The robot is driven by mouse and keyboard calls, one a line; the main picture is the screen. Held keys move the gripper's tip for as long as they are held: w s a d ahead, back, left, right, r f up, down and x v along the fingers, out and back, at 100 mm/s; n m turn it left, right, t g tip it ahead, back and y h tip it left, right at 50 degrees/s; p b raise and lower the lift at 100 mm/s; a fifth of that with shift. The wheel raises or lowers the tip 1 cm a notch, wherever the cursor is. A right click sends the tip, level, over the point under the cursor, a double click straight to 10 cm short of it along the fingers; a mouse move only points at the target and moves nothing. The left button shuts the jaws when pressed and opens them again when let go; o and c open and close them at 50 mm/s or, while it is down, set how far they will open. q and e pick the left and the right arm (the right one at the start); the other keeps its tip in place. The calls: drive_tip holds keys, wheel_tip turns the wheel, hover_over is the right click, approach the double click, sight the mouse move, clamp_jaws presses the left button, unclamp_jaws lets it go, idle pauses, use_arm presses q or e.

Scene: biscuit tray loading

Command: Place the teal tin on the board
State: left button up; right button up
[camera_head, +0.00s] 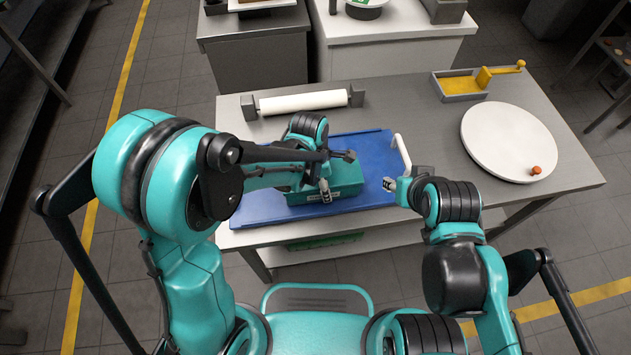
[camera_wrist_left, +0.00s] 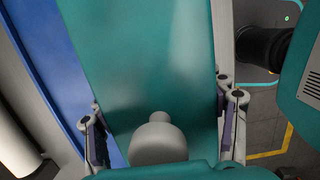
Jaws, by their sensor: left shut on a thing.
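The teal tin (camera_head: 348,176) is a box over the near middle of the flat blue board (camera_head: 375,145), which has a white handle on its right side. I cannot tell whether the tin touches the board. My left gripper (camera_head: 324,188) is shut on the tin. In the left wrist view the fingers (camera_wrist_left: 162,135) stand on both sides of the tin (camera_wrist_left: 140,60), with the blue board (camera_wrist_left: 45,60) to its left. My left arm hides part of the tin and board. My right gripper (camera_head: 405,179) looks open and empty, by the board's right edge.
A white rolling pin (camera_head: 303,102) lies behind the board. A round white disc (camera_head: 505,140) with a small orange knob (camera_head: 536,170) is at the right. A yellow-lined tray (camera_head: 460,86) sits at the back right. Grey table (camera_head: 430,120) is bare between board and disc.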

use_arm(q)
drive_tip(key=shift+w+a+f, duration=0.15)
drive_tip(key=shift+a+f, duration=0.1)
drive_tip(key=shift+f, duration=0.45)
drive_tip(key=shift+w+a+r, duration=0.1)
drive_tip(key=shift+a, duration=0.05)
drive_tip(key=shift+c, duration=0.6)
drive_tip(key=shift+s+d+r, duration=0.1)
drive_tip(key=shift+s+d, duration=0.15)
drive_tip(key=shift+d, duration=0.15)
drive_tip(key=o, duration=1.4)
drive_tip(key=shift+w+a, duration=0.1)
drive_tip(key=shift+a, duration=0.05)
use_arm(e)
drive_tip(key=shift+w+a+f, duration=0.3)
drive_tip(key=shift+a+f, duration=0.1)
drive_tip(key=shift+f, duration=0.05)
